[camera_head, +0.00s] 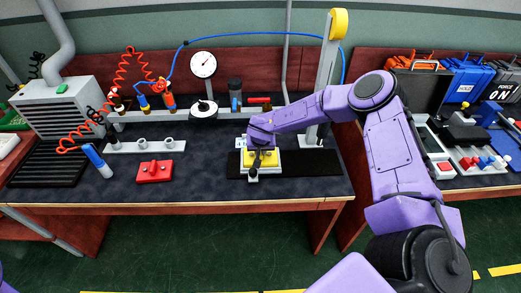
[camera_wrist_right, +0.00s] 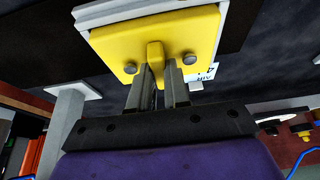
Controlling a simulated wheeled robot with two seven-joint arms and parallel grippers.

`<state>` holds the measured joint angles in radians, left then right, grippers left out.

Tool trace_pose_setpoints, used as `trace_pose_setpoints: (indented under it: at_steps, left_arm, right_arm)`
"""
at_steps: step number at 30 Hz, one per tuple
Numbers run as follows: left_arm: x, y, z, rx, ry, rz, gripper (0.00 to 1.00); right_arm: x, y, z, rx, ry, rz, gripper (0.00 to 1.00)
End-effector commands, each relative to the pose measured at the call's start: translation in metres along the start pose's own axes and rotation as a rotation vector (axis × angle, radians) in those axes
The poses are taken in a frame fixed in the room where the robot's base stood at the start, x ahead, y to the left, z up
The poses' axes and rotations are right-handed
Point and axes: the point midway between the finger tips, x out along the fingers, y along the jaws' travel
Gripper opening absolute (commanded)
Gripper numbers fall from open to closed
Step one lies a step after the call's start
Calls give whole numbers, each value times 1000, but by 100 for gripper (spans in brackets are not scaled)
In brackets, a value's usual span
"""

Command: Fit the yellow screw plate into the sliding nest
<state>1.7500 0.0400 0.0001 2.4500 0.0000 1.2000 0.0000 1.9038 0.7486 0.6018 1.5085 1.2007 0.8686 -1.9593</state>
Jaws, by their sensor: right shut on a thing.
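The yellow screw plate (camera_head: 270,158) is at the light grey sliding nest (camera_head: 253,178), on a black strip on the bench. My right gripper (camera_head: 257,153) reaches down onto it from the right. In the right wrist view the plate (camera_wrist_right: 115,45) shows a raised yellow grip tab and two grey screw heads. My right gripper (camera_wrist_right: 158,72) is shut on the tab. A light grey edge of the nest (camera_wrist_right: 100,12) shows behind the plate. I cannot tell whether the plate is fully seated or slightly above the nest. My left gripper is out of view.
A red block (camera_head: 154,171) and a grey rack with holes (camera_head: 143,146) lie to the left. A grey column with a yellow top (camera_head: 331,60) stands behind the nest. The black strip (camera_head: 315,163) is clear to the right.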

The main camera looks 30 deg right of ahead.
Motion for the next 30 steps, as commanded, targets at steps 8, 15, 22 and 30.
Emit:
trace_pose_setpoints:
  at_steps: [8, 15, 22, 30]
  left_arm:
    - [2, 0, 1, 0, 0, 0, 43]
    - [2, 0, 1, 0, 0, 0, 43]
    - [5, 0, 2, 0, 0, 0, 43]
    - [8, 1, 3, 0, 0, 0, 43]
  right_arm:
    - [4, 0, 1, 0, 1, 0, 39]
    - [4, 0, 2, 0, 0, 0, 46]
    - [-18, -1, 1, 0, 3, -4, 46]
    - [-81, 0, 1, 1, 3, -3, 46]
